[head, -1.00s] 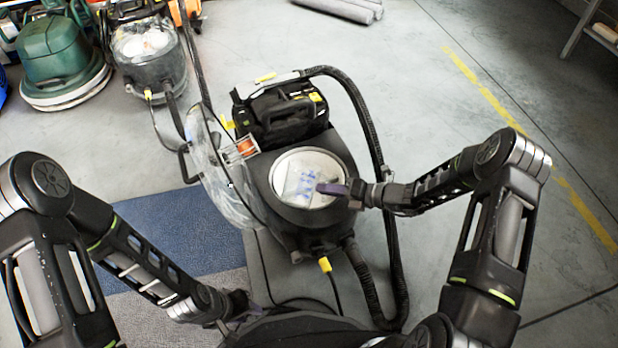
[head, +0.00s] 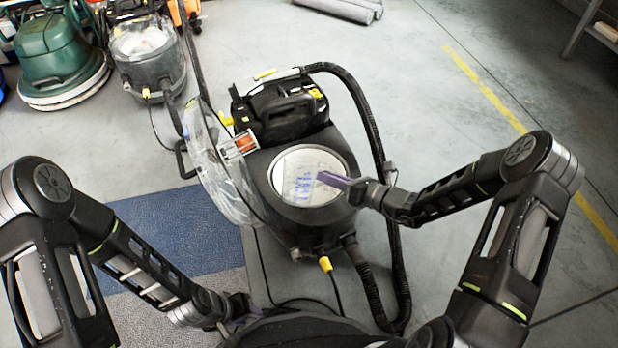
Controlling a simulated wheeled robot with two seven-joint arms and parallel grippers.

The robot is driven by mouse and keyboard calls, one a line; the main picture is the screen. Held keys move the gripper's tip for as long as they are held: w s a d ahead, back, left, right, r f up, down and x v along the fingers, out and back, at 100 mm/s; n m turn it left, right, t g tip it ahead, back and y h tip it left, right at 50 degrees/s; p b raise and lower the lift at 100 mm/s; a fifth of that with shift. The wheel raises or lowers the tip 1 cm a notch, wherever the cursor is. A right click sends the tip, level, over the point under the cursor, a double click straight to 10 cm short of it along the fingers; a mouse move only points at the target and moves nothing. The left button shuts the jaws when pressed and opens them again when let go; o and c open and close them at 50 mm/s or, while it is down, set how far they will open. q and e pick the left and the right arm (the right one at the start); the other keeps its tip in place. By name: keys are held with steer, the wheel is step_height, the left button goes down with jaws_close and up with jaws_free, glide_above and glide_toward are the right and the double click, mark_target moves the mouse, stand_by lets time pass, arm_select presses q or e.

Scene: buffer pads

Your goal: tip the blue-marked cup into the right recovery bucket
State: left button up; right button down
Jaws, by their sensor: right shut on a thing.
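The right recovery bucket (head: 277,176) is the round, pale-topped opening in the black machine at the centre. A clear cup with blue marks (head: 304,186) is over this opening, and its outline is hard to make out against the pale inside. My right gripper (head: 328,179), with purple fingers, reaches in from the right and is shut on the cup. Whether the cup is tilted, and what is in it, I cannot tell. My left gripper (head: 240,312) is low at the front, away from the cup, and its fingers are mostly hidden by my own body.
A black hose (head: 372,125) loops around the machine's right side. A clear plastic sheet or cover (head: 222,175) stands at its left. Another machine (head: 146,60) and a green floor machine (head: 58,60) stand at the back left. The floor at right is clear.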

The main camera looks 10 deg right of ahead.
steer(key=shift+s+a+f+n+t+b, duration=0.2)
steer(key=shift+s+f+n+t+b, duration=0.15)
steer(key=shift+f, duration=0.2)
steer(key=shift+s+a+r+n, duration=0.1)
steer(key=shift+s+r+n, duration=0.2)
steer(key=shift+n, duration=0.05)
steer(key=shift+s+a+r+n+t+b, duration=0.1)
steer(key=shift+s+a+n+t+b, duration=0.15)
steer(key=shift+s+n+t+b, duration=0.4)
steer(key=shift+s+a+n, duration=0.1)
steer(key=shift+a+n, duration=0.05)
steer(key=shift+n, duration=0.3)
arm_select(q)
steer(key=shift+w+f+b, duration=0.2)
steer(key=shift+f+b, duration=0.15)
steer(key=shift+f, duration=1.4)
arm_select(e)
steer(key=shift+s+a+r+n+t+y, duration=0.2)
steer(key=shift+s+r+n+t, duration=0.15)
steer(key=shift+n, duration=0.2)
steer(key=shift+s+a+r+n+t+y, duration=0.1)
steer(key=shift+s+r+n+t+y, duration=0.1)
steer(key=shift+r+n, duration=0.3)
steer(key=shift+f, duration=0.1)
